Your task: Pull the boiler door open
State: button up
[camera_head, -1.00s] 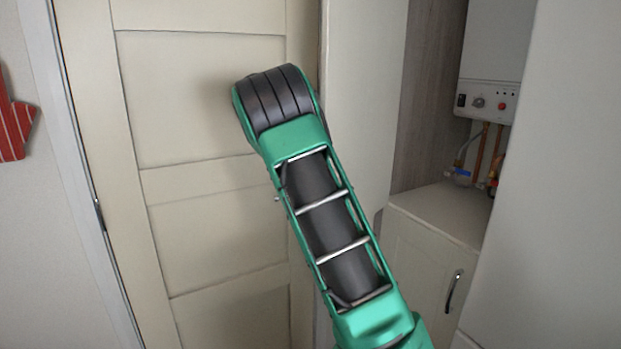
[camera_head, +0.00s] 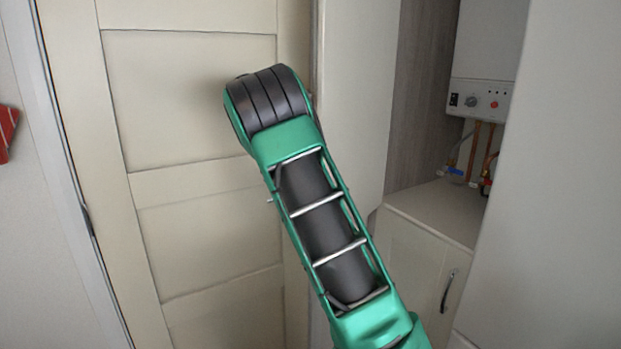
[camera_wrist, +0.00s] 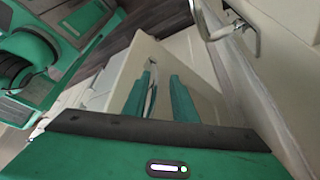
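The white boiler (camera_head: 483,88) is visible in an open recess at the right of the head view. A tall pale panel (camera_head: 355,105) stands left of the recess; I cannot tell for sure that it is the boiler door. My arm hides part of it. In the wrist view, my gripper (camera_wrist: 163,80) has its two green fingers apart, in front of a pale panel (camera_wrist: 203,72). A thin, handle-like bar (camera_wrist: 153,92) shows close beside the left finger, with a gap to the right finger. Contact is unclear. The gripper is hidden in the head view.
A low cupboard (camera_head: 410,262) with a dark handle stands below the boiler. A large pale panel (camera_head: 555,200) fills the right side. A cream panelled door (camera_head: 190,100) is behind my arm. A metal handle (camera_wrist: 238,30) is at upper right in the wrist view.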

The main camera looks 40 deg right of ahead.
jog(key=v, duration=1)
jog(key=shift+w+r, duration=0.15)
jog(key=shift+r, duration=0.2)
